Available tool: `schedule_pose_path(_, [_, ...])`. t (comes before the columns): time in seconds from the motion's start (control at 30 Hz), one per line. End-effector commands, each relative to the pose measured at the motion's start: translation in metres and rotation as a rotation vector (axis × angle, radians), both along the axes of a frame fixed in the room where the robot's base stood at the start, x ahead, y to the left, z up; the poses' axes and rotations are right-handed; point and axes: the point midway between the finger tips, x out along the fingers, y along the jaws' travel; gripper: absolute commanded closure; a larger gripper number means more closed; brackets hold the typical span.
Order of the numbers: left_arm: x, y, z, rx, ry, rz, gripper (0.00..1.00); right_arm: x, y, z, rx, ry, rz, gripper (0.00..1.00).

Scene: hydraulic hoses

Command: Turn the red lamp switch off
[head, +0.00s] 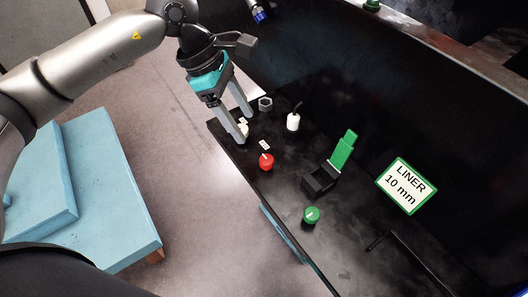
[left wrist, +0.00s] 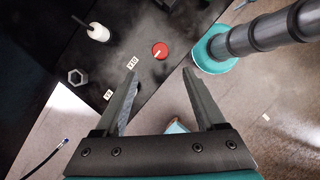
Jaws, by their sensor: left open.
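The red lamp switch (head: 267,163) is a round red knob with a white mark, on the black bench top near its left edge. In the left wrist view the red switch (left wrist: 160,49) sits above the gap between the fingertips. My left gripper (head: 244,127) is open and points down, up and left of the red switch in the head view. Its fingers (left wrist: 160,76) hold nothing and appear apart from the switch. My right gripper is not in view.
A white cylinder (head: 293,122), a hex nut (head: 265,104), a green round knob (head: 311,216) and a black block with a green upright plate (head: 342,153) stand nearby on the bench. A "LINER 10 mm" sign (head: 406,186) is at right. Pale blue blocks (head: 100,190) are on the floor.

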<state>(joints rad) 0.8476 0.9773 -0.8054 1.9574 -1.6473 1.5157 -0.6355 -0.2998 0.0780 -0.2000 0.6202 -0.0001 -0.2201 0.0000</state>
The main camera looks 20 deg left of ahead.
Motion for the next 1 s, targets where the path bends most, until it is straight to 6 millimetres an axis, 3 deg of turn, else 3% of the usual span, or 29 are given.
schedule_pose_path(0.3, [0.002, -0.028, -0.065, -0.004, 0.006, -0.001, 0.28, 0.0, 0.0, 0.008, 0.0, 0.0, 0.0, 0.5])
schedule_pose_path(0.5, [0.004, -0.04, -0.094, -0.004, 0.004, -0.001, 0.28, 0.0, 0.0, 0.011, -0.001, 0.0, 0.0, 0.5])
schedule_pose_path(0.7, [0.005, -0.045, -0.107, -0.004, 0.002, 0.0, 0.28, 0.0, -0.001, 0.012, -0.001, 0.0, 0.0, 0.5])
schedule_pose_path(1.0, [0.005, -0.045, -0.108, -0.003, 0.0, 0.0, 0.3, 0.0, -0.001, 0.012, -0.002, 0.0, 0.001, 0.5])
